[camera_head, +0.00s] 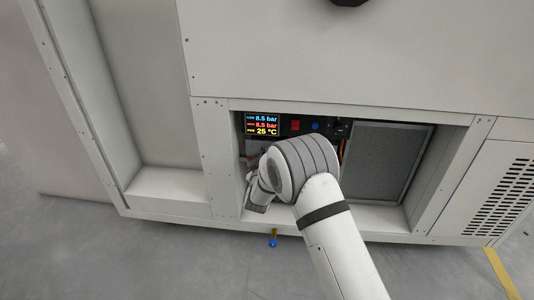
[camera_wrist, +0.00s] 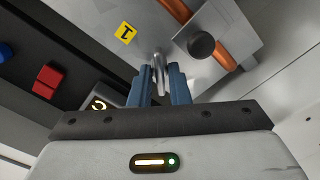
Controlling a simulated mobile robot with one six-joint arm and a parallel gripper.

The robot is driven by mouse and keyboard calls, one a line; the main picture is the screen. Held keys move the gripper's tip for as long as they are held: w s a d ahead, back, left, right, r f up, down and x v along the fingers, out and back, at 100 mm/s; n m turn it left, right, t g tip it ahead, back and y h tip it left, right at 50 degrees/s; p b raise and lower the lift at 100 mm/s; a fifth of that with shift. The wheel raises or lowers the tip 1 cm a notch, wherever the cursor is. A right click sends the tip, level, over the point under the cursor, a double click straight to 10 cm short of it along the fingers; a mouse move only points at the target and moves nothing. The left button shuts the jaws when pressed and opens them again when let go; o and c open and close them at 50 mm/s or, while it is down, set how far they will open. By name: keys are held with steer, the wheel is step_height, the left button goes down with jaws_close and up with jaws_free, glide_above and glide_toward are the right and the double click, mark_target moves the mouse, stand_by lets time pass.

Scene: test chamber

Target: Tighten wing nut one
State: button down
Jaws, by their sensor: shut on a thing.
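Wing nut one (camera_wrist: 158,60) is a small grey metal piece on a grey plate, beside a yellow label (camera_wrist: 125,33) marked 1. In the wrist view my gripper (camera_wrist: 160,75) has its two blue fingers on either side of the wing nut and is shut on it. In the head view my own arm covers the wing nut and the fingers.
Orange-copper pipes (camera_wrist: 238,52) and a round dark knob (camera_wrist: 201,45) are close to the fingers. A red switch (camera_wrist: 46,80) lies to the left. A grey filter panel (camera_head: 385,160) fills the recess's right side.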

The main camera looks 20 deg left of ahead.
steer(key=n+p, duration=0.1)
steer(key=n, duration=0.3)
steer(key=shift+w+d+n+p, duration=0.1)
steer(key=shift+n+p, duration=0.2)
steer(key=shift+p, duration=0.1)
steer(key=shift+n+p, duration=0.7)
steer(key=shift+n, duration=1.2)
steer(key=shift+f, duration=0.1)
steer(key=c, duration=1.4)
jaws_free()
steer(key=shift+o, duration=0.2)
steer(key=p+v, duration=0.2)
steer(key=v, duration=0.5)
steer(key=shift+s, duration=0.4)
